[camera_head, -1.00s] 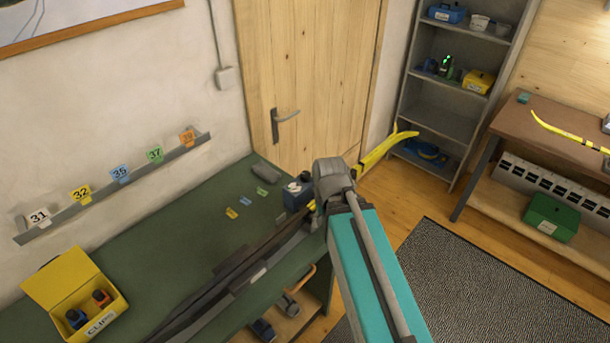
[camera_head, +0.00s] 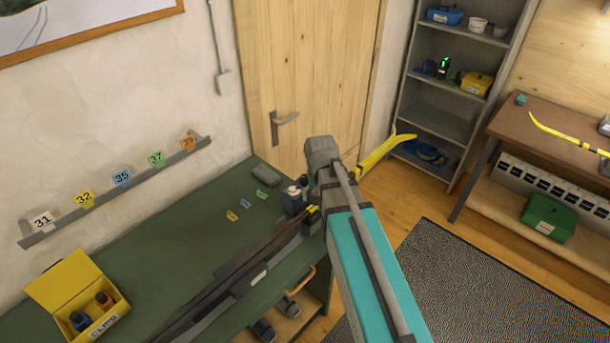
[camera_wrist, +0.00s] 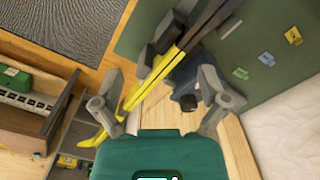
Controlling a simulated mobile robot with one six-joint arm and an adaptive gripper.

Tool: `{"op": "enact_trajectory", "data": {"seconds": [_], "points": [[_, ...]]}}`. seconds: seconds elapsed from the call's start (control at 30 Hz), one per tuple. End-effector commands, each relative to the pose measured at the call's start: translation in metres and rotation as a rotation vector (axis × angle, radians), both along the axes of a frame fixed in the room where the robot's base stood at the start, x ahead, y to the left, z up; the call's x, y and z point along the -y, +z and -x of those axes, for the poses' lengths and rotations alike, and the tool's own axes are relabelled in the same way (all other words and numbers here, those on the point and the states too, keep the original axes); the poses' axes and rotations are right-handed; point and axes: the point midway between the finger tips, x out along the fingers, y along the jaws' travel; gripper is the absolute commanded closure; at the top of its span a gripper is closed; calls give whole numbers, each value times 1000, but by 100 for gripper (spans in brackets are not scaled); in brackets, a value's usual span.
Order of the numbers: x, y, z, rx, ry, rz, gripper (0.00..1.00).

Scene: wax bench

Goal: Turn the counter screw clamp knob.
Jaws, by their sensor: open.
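The counter screw clamp is a dark blue block (camera_head: 294,198) at the far end of the green counter (camera_head: 190,235), beside a ski (camera_head: 380,152) with a yellow tip. In the wrist view, the clamp (camera_wrist: 183,75) has a dark round knob (camera_wrist: 188,102) facing the camera. My gripper (camera_wrist: 162,102) is open, its fingers spread to either side of the knob and the yellow ski. The knob looks closer to the right finger. Neither finger clearly touches it. In the head view my arm hides the gripper.
The ski runs along the counter and its tip sticks out past the end. A yellow clips box (camera_head: 78,288) stands at the near left. Small coloured tags (camera_head: 245,203) lie near the clamp. A door (camera_head: 290,75), grey shelf (camera_head: 455,85) and brown table (camera_head: 555,130) stand beyond.

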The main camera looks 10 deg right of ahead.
Motion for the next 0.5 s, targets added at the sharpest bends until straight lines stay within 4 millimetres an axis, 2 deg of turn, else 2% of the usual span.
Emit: {"op": "enact_trajectory", "data": {"seconds": [0.03,0.2,0.4,0.5], "points": [[0,10,-31,0,-59,0,7],[-2,27,-98,1,-281,-1,7],[-3,42,-159,1,-502,-1,7],[-4,45,-177,1,-574,-1,7]]}}
